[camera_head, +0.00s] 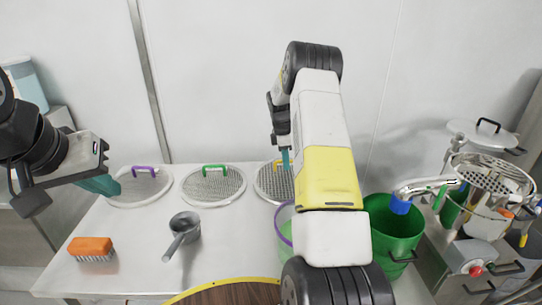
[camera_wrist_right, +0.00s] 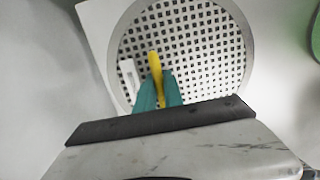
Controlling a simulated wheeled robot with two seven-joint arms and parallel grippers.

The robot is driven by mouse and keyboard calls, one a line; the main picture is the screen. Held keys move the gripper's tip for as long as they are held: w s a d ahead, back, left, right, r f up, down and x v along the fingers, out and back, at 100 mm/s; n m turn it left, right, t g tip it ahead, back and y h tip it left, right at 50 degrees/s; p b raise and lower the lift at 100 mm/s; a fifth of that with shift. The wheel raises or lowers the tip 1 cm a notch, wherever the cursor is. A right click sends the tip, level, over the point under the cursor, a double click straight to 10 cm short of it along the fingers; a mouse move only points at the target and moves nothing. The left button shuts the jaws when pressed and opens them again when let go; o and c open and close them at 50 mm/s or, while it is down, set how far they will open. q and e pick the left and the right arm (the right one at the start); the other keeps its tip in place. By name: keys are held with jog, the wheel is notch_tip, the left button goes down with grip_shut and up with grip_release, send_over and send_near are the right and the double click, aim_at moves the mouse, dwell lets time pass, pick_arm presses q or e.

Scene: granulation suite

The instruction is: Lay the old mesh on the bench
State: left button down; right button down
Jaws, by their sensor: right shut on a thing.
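Three round meshes show on the white bench (camera_head: 135,265) in the head view: one with a purple handle (camera_head: 145,169), one with a green handle (camera_head: 215,168), and a third mesh (camera_head: 268,186) partly hidden by my right arm. My right gripper (camera_head: 285,160) is at that third mesh. In the wrist view the teal fingers of my right gripper (camera_wrist_right: 158,94) are shut on its yellow handle (camera_wrist_right: 155,66). The mesh (camera_wrist_right: 208,45) looks flat, at or close to the bench top; I cannot tell whether it touches. My left gripper (camera_head: 100,184) is near the purple-handled mesh, apparently empty.
A grey scoop (camera_head: 184,230) and an orange brush (camera_head: 92,246) lie on the bench. A green bucket (camera_head: 398,235) stands right of my right arm, with metal equipment (camera_head: 490,180) beyond it. A round brown top with a yellow rim (camera_head: 230,293) is at the front.

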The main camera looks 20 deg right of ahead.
jog(key=shift+f, duration=0.6)
jog(key=c, duration=1.4)
grip_release()
jog(key=shift+o, duration=0.2)
jog(key=shift+r, duration=0.1)
jog(key=r, duration=0.5)
jog(key=a+r, duration=0.1)
jog(key=r, duration=0.1)
jog(key=shift+w+r, duration=0.15)
jog(key=shift+r, duration=0.15)
